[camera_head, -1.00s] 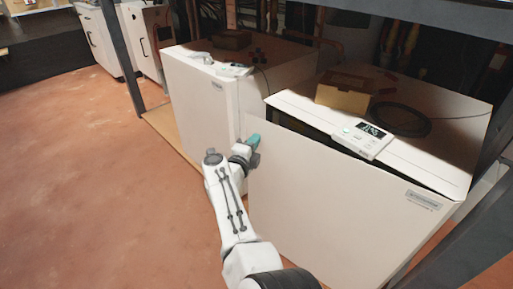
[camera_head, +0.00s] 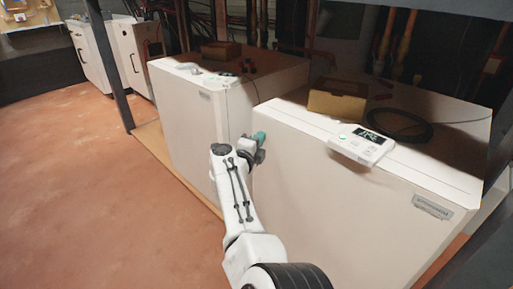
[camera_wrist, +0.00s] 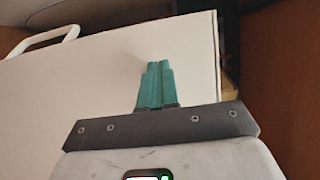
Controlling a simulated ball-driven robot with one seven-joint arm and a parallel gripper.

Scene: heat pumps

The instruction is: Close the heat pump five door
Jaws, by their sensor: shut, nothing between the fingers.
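The right white heat pump (camera_head: 400,150) has its front door (camera_head: 330,195) lying flush along the body, with no dark gap at the top edge. I cannot read its number on the label plate (camera_head: 433,207). My gripper (camera_head: 258,137) is at the upper left edge of this door. In the wrist view my gripper (camera_wrist: 158,66) has its teal fingers together with nothing between them, over a white panel (camera_wrist: 110,75). I cannot tell whether the fingertips touch it. A white curved handle (camera_wrist: 45,40) shows at the panel's upper left.
A second white heat pump (camera_head: 190,120) stands to the left, close to my gripper. A control box (camera_head: 362,146), a cardboard box (camera_head: 338,103) and a coiled cable (camera_head: 400,125) lie on the right unit. Dark posts (camera_head: 108,60) flank the units. Open floor (camera_head: 80,190) lies left.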

